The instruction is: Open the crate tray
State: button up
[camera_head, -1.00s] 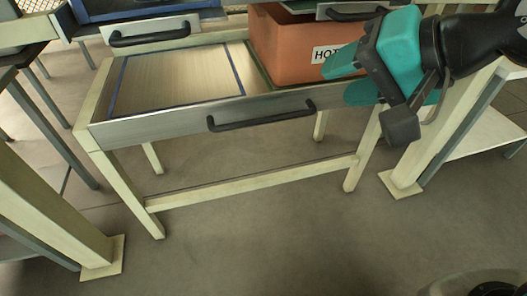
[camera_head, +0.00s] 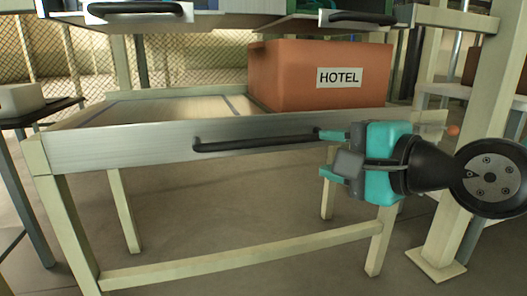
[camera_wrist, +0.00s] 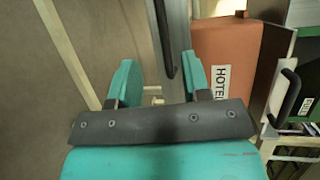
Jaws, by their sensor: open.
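The crate tray (camera_head: 110,146) is a wide shallow tray with a metal front, set in a cream frame. Its front sits flush with the frame's front legs, so it looks shut. Its long black bar handle (camera_head: 255,145) runs across the front and also shows in the wrist view (camera_wrist: 162,30). An orange crate (camera_head: 285,75) labelled HOTEL stands on the tray's right part. My teal gripper (camera_head: 326,156) is open and empty at the handle's right end. In the wrist view, the handle's end appears between the fingers (camera_wrist: 160,72), closer to the right one; contact is unclear.
Upper trays with black handles (camera_head: 137,8) hang above this one. A cream post (camera_head: 468,150) stands close on the right, behind my wrist. A dark side table (camera_head: 35,115) is at the left. The floor before the tray is clear.

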jog(key=p+x, duration=0.2)
jog(key=p, duration=1.3)
send_near(266, 143)
jog(key=x, duration=0.2)
jog(key=p+x, duration=0.4)
jog(key=x, duration=0.5)
grip_shut()
